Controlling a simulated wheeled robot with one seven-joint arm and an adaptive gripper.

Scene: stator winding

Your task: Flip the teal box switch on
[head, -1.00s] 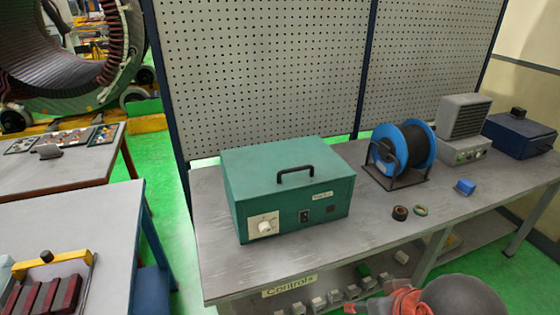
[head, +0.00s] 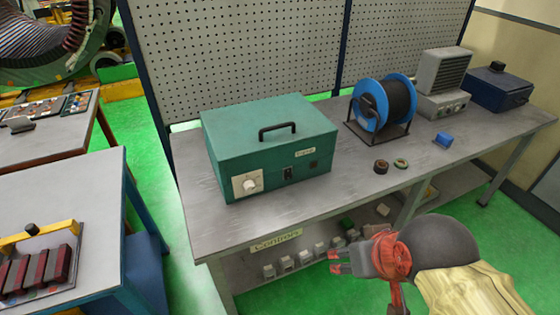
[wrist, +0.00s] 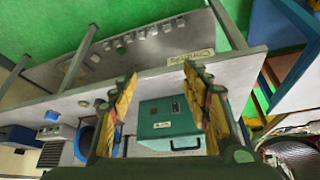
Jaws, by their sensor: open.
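The teal box (head: 270,135) stands on the grey workbench, with a black handle (head: 277,129) on its lid. Its front carries a white dial plate with a knob (head: 249,184), a small black switch (head: 288,174) and a dark square fitting (head: 313,163). The switch position is too small to tell. My gripper (head: 335,262) is open and empty, in front of the bench, lower than the box and to its right. The wrist view shows the teal box (wrist: 168,140) upside down beyond and between my open fingers (wrist: 160,80), apart from them.
A lower shelf holds several small grey items (head: 287,263). A pegboard (head: 240,60) stands behind.

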